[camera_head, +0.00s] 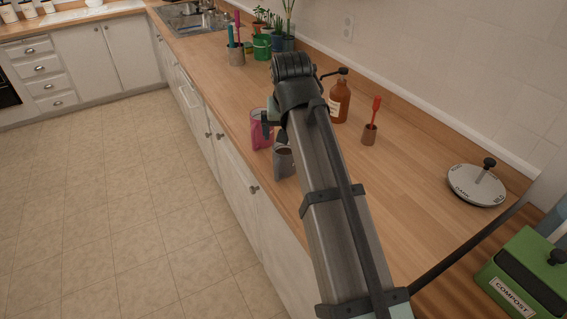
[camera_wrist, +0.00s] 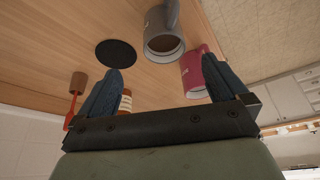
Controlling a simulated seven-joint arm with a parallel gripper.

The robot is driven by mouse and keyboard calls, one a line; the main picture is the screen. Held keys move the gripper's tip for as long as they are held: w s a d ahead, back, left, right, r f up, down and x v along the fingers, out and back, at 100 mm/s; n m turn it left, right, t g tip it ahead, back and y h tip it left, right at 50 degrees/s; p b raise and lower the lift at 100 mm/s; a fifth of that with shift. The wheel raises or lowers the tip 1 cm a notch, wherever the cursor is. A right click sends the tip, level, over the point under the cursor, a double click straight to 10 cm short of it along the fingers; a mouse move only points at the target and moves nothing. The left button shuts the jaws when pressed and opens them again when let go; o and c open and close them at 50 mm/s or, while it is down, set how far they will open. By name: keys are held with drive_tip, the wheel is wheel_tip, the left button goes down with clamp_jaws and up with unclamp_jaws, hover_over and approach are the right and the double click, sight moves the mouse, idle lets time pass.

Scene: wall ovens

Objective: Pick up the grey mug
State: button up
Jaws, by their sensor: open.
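The grey mug (camera_head: 284,164) stands on the wooden counter near its front edge, partly hidden behind my arm. In the wrist view the grey mug (camera_wrist: 163,42) appears upside down at top centre, its handle at the top. My gripper (camera_wrist: 162,66) is open and empty, its two dark fingers apart; the mug shows beyond them, between their tips in the picture, without visible contact. In the head view my gripper (camera_head: 276,125) is mostly hidden by my own arm, above the counter near the mugs.
A pink mug (camera_head: 261,132) stands close beside the grey one. A brown bottle (camera_head: 339,102) and a brown cup with a red utensil (camera_head: 369,134) stand farther back. A flat black disc (camera_wrist: 116,53) lies on the counter. A green compost bin (camera_head: 525,277) is at lower right.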

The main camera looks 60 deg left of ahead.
approach(285, 153)
drive_tip(key=d+f, duration=0.1)
drive_tip(key=f, duration=0.1)
drive_tip(key=shift+s+x, duration=0.2)
drive_tip(key=shift+x, duration=1.05)
drive_tip(key=shift+s+x, duration=0.25)
drive_tip(key=shift+x, duration=1.05)
drive_tip(key=shift+d+f, duration=0.1)
drive_tip(key=shift+c, duration=0.5)
drive_tip(key=c, duration=1.2)
drive_tip(key=shift+c, duration=0.3)
